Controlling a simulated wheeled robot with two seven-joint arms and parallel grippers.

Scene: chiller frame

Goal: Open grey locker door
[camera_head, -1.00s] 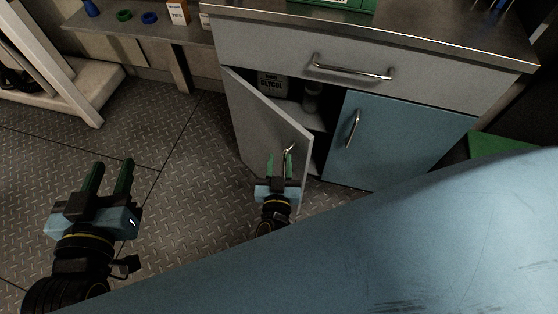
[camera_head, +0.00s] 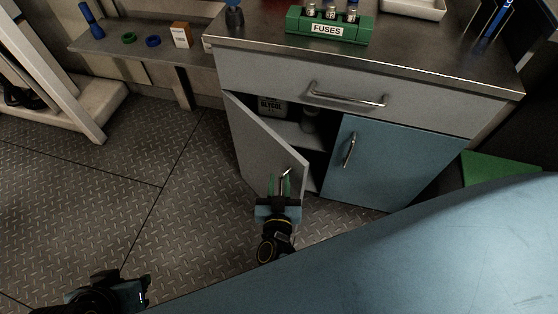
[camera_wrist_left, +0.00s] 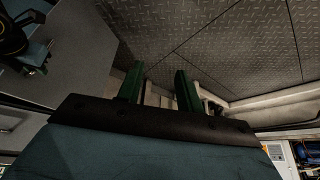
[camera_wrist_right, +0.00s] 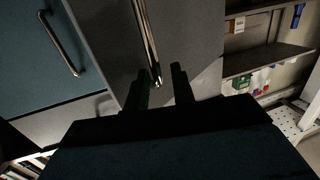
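The grey locker door (camera_head: 262,148) stands partly open on the left of the cabinet, swung out toward me. Its metal bar handle (camera_head: 286,173) is near its free edge. My right gripper (camera_head: 279,185) is at this handle with its green fingers apart. In the right wrist view the handle (camera_wrist_right: 149,40) runs down to between the spread fingertips (camera_wrist_right: 160,76); I cannot tell whether they touch it. My left gripper (camera_head: 145,285) is low at the bottom left of the head view, away from the door. The left wrist view shows its fingers (camera_wrist_left: 158,80) apart and empty.
Beside the grey door is a shut blue door (camera_head: 385,160) with its own handle, under a grey drawer (camera_head: 365,85). A glycol container (camera_head: 272,106) stands inside the cabinet. A green fuse holder (camera_head: 328,27) is on top. The patterned floor (camera_head: 130,200) at left is clear.

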